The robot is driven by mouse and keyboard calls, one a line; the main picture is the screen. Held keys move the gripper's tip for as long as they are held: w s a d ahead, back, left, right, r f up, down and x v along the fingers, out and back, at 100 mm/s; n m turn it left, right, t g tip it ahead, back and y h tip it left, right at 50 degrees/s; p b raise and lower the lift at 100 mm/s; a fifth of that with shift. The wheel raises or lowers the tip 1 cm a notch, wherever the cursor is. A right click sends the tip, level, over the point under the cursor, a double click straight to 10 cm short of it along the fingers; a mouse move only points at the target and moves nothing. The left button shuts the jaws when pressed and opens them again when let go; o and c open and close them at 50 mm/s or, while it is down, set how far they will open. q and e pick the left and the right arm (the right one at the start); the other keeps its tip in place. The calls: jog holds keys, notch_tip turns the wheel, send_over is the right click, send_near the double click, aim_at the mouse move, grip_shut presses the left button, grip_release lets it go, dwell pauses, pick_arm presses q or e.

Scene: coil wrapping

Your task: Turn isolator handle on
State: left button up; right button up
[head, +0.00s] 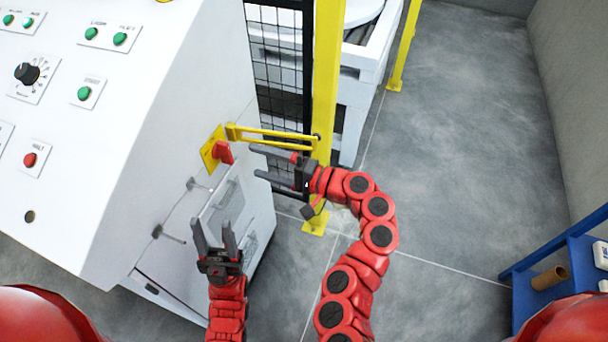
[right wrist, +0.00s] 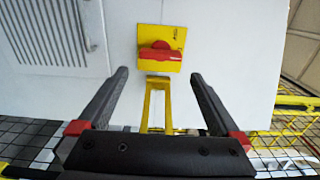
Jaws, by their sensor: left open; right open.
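The isolator handle (head: 222,152) is red and sits on a yellow plate (head: 208,157) on the side of the white control cabinet. In the right wrist view the handle (right wrist: 160,54) lies across the yellow plate (right wrist: 173,38), ahead of the fingers. My right gripper (head: 252,161) is open and empty, pointing left at the handle and a short way from it. It also shows in the right wrist view (right wrist: 160,85), with its fingers apart. My left gripper (head: 212,225) is open and empty, pointing up in front of the cabinet's side, below the handle.
The white cabinet (head: 110,190) carries several buttons and a black knob (head: 27,73). A yellow bracket (head: 270,134) reaches from beside the plate to a yellow post (head: 326,80) with black mesh (head: 279,60). A blue shelf (head: 560,270) stands at right. Grey floor (head: 470,150) is clear.

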jog(key=v, duration=1)
jog(key=shift+d, duration=0.15)
